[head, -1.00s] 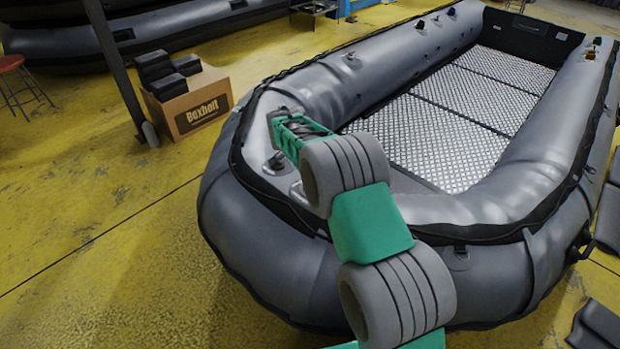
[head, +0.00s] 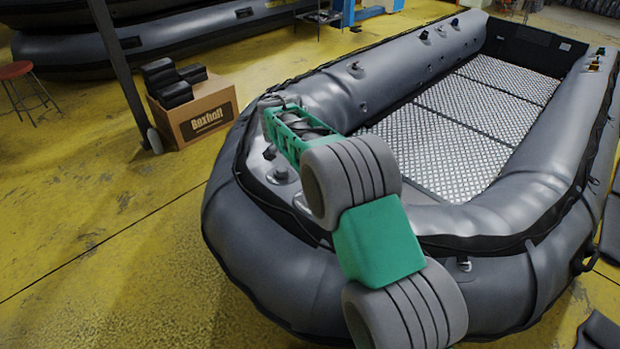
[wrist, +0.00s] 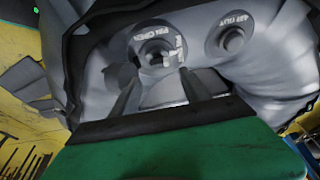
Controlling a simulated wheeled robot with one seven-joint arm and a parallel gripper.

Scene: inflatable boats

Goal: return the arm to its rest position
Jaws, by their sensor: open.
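My arm, with green links and grey ribbed joints, reaches from the bottom of the head view over the rounded near end of the grey inflatable boat (head: 480,212). My gripper, at the far end of the arm, is small and partly hidden in that view. In the wrist view my gripper (wrist: 159,77) shows two dark fingers spread apart with nothing held between them. Beyond the fingers are the boat's grey skin and two round valve fittings: one (wrist: 157,52) roughly in line with the gap, the other (wrist: 231,39) to the right. Whether the fingers touch the boat I cannot tell.
A cardboard box (head: 205,115) with black pieces on it stands left of the boat, beside a dark post (head: 118,75). A red stool (head: 18,72) is at far left. Dark flat pieces (head: 600,332) lie at lower right. The yellow floor at left is open.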

